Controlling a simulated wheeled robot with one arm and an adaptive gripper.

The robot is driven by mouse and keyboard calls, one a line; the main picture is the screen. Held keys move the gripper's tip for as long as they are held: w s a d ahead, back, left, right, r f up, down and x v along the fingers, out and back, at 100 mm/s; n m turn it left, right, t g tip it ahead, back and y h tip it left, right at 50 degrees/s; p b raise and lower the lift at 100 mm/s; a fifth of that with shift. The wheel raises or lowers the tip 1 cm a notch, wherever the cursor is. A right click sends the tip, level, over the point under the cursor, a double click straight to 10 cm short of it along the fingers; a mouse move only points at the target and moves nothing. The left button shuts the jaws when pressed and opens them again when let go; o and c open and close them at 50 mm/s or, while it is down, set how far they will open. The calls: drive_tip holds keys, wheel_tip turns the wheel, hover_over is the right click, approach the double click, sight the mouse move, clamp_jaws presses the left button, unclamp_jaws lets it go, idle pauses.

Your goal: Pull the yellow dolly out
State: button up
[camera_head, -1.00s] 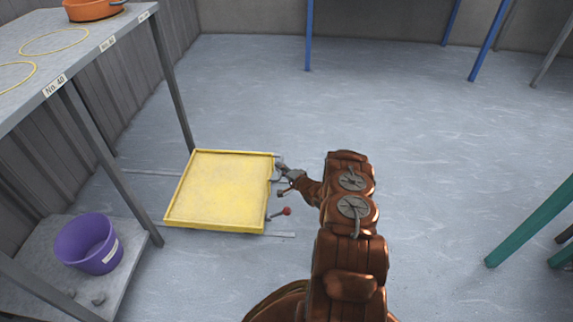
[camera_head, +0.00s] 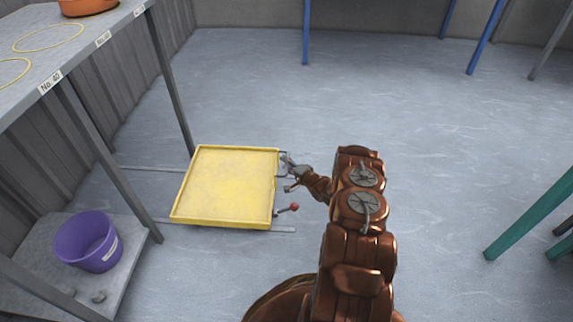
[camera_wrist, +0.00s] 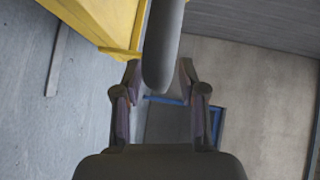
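The yellow dolly (camera_head: 225,187) is a flat, low tray with a raised rim. It stands on the floor just right of the shelf's legs, partly over thin floor rails (camera_head: 150,168). A grey handle (camera_wrist: 163,45) at its right side shows large in the wrist view. The exact finger contact is partly hidden by the handle. A short lever with a red knob (camera_head: 294,207) sticks out from the dolly's right side, below my gripper.
A grey shelf (camera_head: 60,62) stands at the left, with an orange pot (camera_head: 88,6) on top and a purple bucket (camera_head: 88,242) on its lower board. A green leg (camera_head: 530,215) stands at the far right.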

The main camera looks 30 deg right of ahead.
drive_tip(key=s+d+r, duration=0.1)
drive_tip(key=s, duration=1)
drive_tip(key=shift+s+d+r, duration=0.15)
drive_tip(key=shift+s+r, duration=0.15)
drive_tip(key=shift+s, duration=0.1)
